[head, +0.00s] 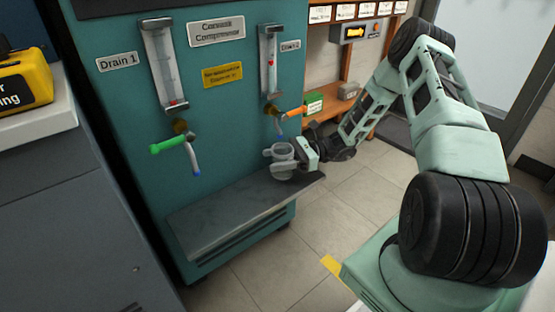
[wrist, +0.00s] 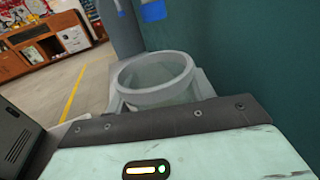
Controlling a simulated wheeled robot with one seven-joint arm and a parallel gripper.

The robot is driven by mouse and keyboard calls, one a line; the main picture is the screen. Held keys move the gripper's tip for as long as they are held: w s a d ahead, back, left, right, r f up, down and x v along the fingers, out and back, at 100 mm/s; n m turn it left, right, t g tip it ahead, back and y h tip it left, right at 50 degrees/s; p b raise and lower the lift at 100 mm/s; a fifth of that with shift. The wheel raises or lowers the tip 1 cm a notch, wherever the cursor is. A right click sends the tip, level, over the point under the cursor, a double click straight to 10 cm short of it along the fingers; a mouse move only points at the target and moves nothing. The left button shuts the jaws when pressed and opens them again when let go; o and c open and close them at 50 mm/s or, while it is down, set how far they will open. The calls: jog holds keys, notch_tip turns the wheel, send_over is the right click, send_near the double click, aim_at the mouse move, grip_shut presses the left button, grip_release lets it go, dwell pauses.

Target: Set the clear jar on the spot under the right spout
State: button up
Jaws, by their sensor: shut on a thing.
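The clear jar (head: 283,152) is upright, just above or on the right end of the grey shelf (head: 225,216), below the right spout (head: 279,127). I cannot tell whether its base touches the shelf. My gripper (head: 285,166) is shut on the jar from the right. In the wrist view the open rim of the jar (wrist: 154,80) shows between my fingers, and it looks empty. The blue tip of the right spout (wrist: 152,11) shows above and beyond the jar. The spot under the jar is hidden.
The teal cabinet (head: 228,110) stands close behind the jar. Its left drain has a green handle (head: 169,146) and blue-tipped spout (head: 194,163); the right valve has an orange handle (head: 292,112). The left and middle shelf are clear. A wooden shelf unit (head: 340,100) stands behind.

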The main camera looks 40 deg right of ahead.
jog(key=shift+f, duration=0.4)
dwell(0.5)
jog(key=o, duration=1.2)
jog(key=shift+c, duration=0.2)
jog(key=shift+d, duration=0.15)
jog(key=p+v, duration=0.4)
jog(key=v, duration=1.3)
jog(key=shift+s, duration=0.15)
